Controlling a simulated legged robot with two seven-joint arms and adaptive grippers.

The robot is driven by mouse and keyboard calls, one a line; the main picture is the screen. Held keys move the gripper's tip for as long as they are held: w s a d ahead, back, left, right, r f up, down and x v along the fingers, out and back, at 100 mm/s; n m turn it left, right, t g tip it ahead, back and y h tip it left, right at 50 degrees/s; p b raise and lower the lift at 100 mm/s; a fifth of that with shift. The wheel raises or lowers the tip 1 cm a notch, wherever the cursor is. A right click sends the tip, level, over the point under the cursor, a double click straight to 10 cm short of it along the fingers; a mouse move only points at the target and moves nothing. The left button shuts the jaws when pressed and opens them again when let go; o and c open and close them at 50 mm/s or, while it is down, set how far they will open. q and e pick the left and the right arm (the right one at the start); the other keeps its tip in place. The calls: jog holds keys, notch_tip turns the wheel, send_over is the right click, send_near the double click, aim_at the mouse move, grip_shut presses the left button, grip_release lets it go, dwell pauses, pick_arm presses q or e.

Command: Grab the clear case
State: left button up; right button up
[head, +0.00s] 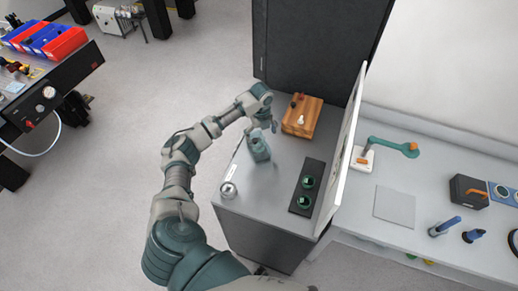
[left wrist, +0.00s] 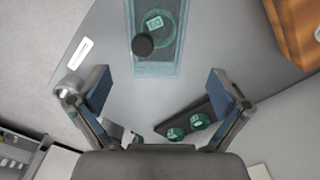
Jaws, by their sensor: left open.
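The clear case (head: 259,149) is a see-through teal box standing on the grey bench top, left of centre. In the left wrist view the clear case (left wrist: 157,62) lies ahead of the fingers, with a green labelled disc inside and a dark round knob in front of it. My left gripper (head: 262,125) is close to the case in the head view. In the left wrist view my left gripper (left wrist: 158,80) has its fingers spread wide, with nothing between the tips. Whether a finger touches the case cannot be told. My right gripper does not show.
A black holder (head: 305,187) with two green discs lies right of the case. A wooden block (head: 302,117) stands behind it. A metal ball (head: 229,190) sits at the bench's left corner. An upright white panel (head: 345,145) bounds the bench on the right.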

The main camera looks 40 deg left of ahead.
aim_at(258, 143)
pick_arm(q)
jog(key=f, duration=0.4)
jog(key=shift+w+f, duration=0.15)
jog(key=shift+w, duration=0.15)
jog(key=shift+a+f, duration=0.2)
jog(key=shift+a, duration=0.05)
jog(key=f, duration=0.1)
jog(key=a+f, duration=0.1)
jog(key=f, duration=0.1)
jog(key=f+p, duration=0.1)
jog(key=f, duration=0.1)
jog(key=shift+s+a, duration=0.2)
jog(key=shift+s, duration=0.05)
jog(key=shift+w+d+f, duration=0.1)
jog(key=shift+d+f, duration=0.05)
jog(key=shift+d, duration=0.3)
jog(key=shift+c, duration=1.2)
jog(key=shift+r, duration=0.2)
jog(key=c, duration=1.1)
jog(key=shift+o, duration=0.2)
jog(key=shift+a+f, duration=0.1)
jog(key=shift+a, duration=0.1)
